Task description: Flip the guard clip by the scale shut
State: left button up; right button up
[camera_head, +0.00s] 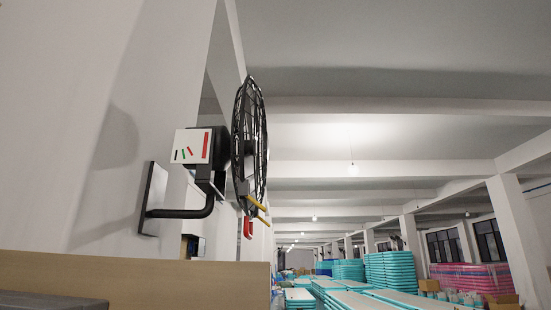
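A black wall fan (250,145) sticks out from the wall at left centre, its wire guard seen nearly edge-on. Two yellow bars, an upper one (257,202) and a lower one (262,220), stick out to the right from the guard's lower edge near a small grey block (243,187). They look like clip levers, but I cannot tell for sure. The fan's motor housing has a white panel (191,146) with black, green and red marks and a red strip. No thing is clearly a scale. Neither gripper is in view.
The fan hangs on a bent black arm (185,213) from a wall plate (152,198). A wooden board (140,278) spans the lower left. A red object (248,228) shows below the fan. Stacked teal tracks (390,273) and pink ones (475,278) stand far back.

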aim_at(250, 198)
jog(key=k, duration=0.85)
jog(key=z, duration=1.5)
jog(key=i, duration=1.05)
jog(key=u, duration=2)
